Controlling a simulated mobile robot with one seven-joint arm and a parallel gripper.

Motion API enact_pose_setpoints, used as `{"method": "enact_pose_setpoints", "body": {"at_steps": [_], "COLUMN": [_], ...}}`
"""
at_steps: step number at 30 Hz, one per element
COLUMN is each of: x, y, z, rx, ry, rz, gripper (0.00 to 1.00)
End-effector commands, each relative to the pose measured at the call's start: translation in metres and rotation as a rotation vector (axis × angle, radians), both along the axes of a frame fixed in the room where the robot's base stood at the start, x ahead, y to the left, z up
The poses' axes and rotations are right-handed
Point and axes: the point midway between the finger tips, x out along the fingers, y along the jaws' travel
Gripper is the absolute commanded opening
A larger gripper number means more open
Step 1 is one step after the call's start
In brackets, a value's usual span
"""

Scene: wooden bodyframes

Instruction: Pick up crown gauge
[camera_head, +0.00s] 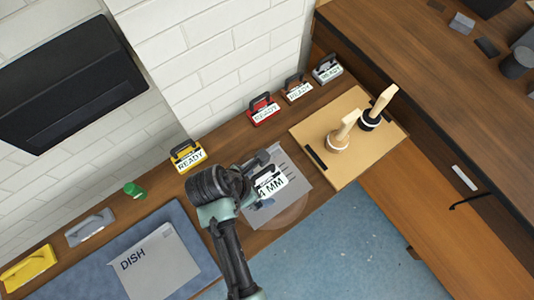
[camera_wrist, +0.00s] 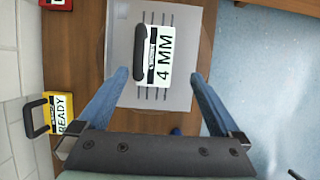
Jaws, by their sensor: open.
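A tool with a white face marked "4 MM" (camera_head: 272,184) stands on a grey sheet with dark lines; I take it to be the crown gauge. In the wrist view this gauge (camera_wrist: 165,55) shows its white label and a dark rounded handle on its left side. My gripper (camera_wrist: 159,76) is open, its two blue fingers spread to either side of the gauge's near end. The fingers look apart from it, and nothing is held. In the head view my wrist partly covers the grey sheet (camera_head: 295,192).
Tools labelled "READY" stand along the wall: yellow (camera_head: 187,155), red (camera_head: 263,109), brown (camera_head: 297,88) and grey (camera_head: 327,68). Right of the sheet, a tan board (camera_head: 310,125) holds two wooden-handled tools. At left lie a "DISH" sheet (camera_head: 160,262) and a green cylinder (camera_head: 133,190).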

Motion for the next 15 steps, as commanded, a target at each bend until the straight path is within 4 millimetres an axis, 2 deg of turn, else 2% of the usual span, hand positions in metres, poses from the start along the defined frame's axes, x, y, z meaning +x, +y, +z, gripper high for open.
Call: {"method": "enact_pose_setpoints", "body": {"at_steps": [3,11,15], "x": [0.005,0.01,0.016], "y": [-0.004,-0.008,-0.012], "z": [-0.013,-0.027,-0.042], "rx": [0.002,0.001,0.001], "ry": [-0.002,-0.002,-0.002], "rz": [-0.002,-0.002,-0.003], "gripper": [1.0,1.0,1.0]}}
